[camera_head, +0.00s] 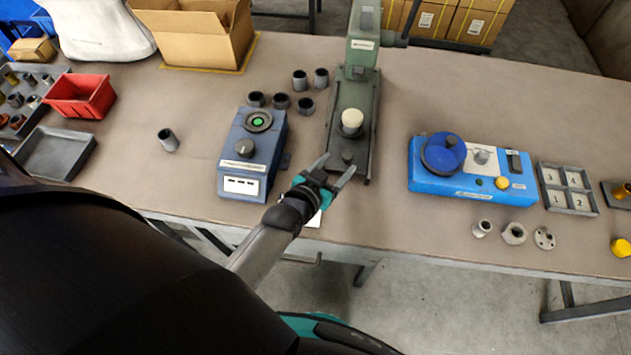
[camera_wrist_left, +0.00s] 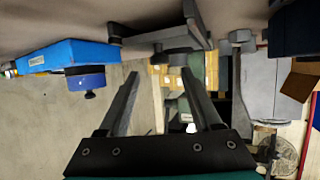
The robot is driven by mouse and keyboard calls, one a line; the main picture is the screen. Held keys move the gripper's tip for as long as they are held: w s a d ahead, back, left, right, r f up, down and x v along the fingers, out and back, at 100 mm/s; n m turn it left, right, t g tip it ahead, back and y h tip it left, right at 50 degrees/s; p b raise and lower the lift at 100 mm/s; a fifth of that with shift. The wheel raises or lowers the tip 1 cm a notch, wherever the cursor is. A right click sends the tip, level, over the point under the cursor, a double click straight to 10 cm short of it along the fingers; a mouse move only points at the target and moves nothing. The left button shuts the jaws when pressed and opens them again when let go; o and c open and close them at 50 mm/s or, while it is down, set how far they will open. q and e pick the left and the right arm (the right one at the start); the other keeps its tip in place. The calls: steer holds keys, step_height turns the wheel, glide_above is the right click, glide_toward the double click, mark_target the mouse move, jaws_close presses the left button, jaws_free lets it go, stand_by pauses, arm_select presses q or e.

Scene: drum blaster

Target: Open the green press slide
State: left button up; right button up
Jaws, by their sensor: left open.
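The green press (camera_head: 362,52) stands at the back middle of the table in the head view. Its long slide plate (camera_head: 338,132) runs toward the front, with a white-topped cylinder (camera_head: 352,120) on it and a small dark knob (camera_head: 347,156) near its front end. My left gripper (camera_head: 338,165) is open, with its fingertips around or just in front of the knob; I cannot tell whether they touch it. In the left wrist view, the open fingers (camera_wrist_left: 160,58) point toward dark press parts, seen inverted. My right gripper is not in view.
A blue-grey device (camera_head: 243,173) stands left of the slide, with several dark cups (camera_head: 281,101) behind it. A bright blue machine (camera_head: 470,187) stands to the right. The table between the slide and that machine is clear. The table's front edge passes under my left arm.

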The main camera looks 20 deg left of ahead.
arm_select(q)
steer(key=p+v, duration=0.1)
steer(key=v, duration=0.9)
steer(key=shift+s+p, duration=0.2)
steer(key=shift+p, duration=0.2)
steer(key=shift+r, duration=0.1)
